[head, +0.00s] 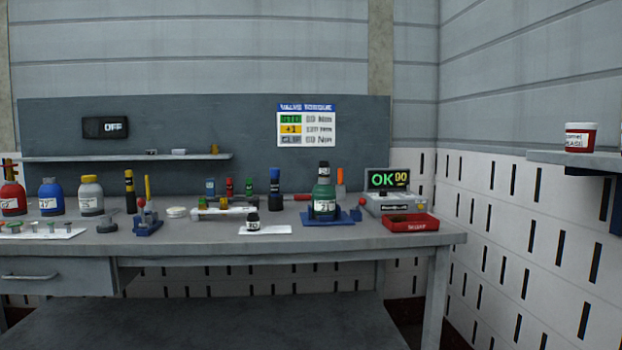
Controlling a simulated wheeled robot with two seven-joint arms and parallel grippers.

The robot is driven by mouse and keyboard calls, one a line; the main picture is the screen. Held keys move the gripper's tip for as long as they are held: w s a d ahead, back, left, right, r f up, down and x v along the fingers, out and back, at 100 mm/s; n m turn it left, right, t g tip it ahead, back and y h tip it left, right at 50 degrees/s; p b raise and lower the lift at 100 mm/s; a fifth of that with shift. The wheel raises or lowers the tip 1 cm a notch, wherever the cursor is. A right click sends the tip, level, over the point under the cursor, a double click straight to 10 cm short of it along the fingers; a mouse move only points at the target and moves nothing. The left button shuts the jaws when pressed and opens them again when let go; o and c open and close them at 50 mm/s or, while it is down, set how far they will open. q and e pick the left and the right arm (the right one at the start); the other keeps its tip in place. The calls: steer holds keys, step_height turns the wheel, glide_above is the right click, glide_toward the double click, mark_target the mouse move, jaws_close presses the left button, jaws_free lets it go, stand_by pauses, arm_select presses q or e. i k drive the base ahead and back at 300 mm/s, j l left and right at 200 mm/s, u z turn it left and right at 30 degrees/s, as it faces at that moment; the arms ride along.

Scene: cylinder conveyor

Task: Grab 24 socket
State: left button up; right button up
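No socket with a readable 24 shows in the head view. A small black cylinder (253,222) with a white label stands on a white mat (280,230) near the front middle of the workbench; its number is too small to read surely. A green cylinder (324,194) with a dark top and a white numbered label stands upright on a blue base (345,217) right of it. Small coloured pieces (200,203) sit around a white tray (230,211). Neither of my grippers is in view.
The grey workbench (200,238) carries red (13,198), blue (51,197) and grey (90,196) bottles at left. A device reading OK (387,180) and a red tray (410,222) are at right. A narrow shelf (110,158) runs behind. A red-and-white tub (580,138) stands on a right-hand shelf.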

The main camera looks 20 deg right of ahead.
mark_target(324, 166)
steer(key=i+j+z, duration=0.1)
steer(key=i, duration=0.55)
steer(key=i+j, duration=0.1)
steer(key=i, duration=0.55)
steer(key=l+z, duration=0.05)
